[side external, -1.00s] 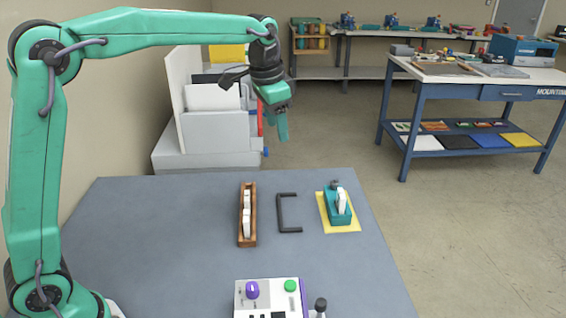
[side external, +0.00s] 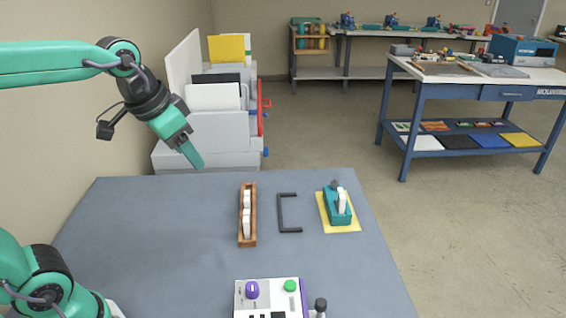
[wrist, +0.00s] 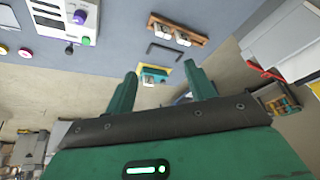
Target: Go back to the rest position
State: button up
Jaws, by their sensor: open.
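My gripper (side external: 192,154) is in the air above the back left part of the grey table (side external: 150,230), tilted down to the right. In the wrist view my gripper (wrist: 160,78) shows two green fingers spread apart with nothing held between them. It is clear of every object on the table.
A wooden rack (side external: 241,236) with white pieces, a dark bracket (side external: 280,215) and a teal device (side external: 337,212) on a yellow sheet (side external: 352,226) sit on the table. A control box (side external: 265,295) is at the front. A white machine (side external: 215,130) stands behind. The table's left part is clear.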

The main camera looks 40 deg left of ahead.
jog(key=s+f+n+t, duration=0.1)
jog(key=s+f, duration=0.3)
jog(key=s, duration=0.3)
jog(key=shift+s+a+f+n, duration=0.2)
jog(key=shift+a+f+n, duration=0.1)
jog(key=shift+a, duration=0.1)
dwell(0.7)
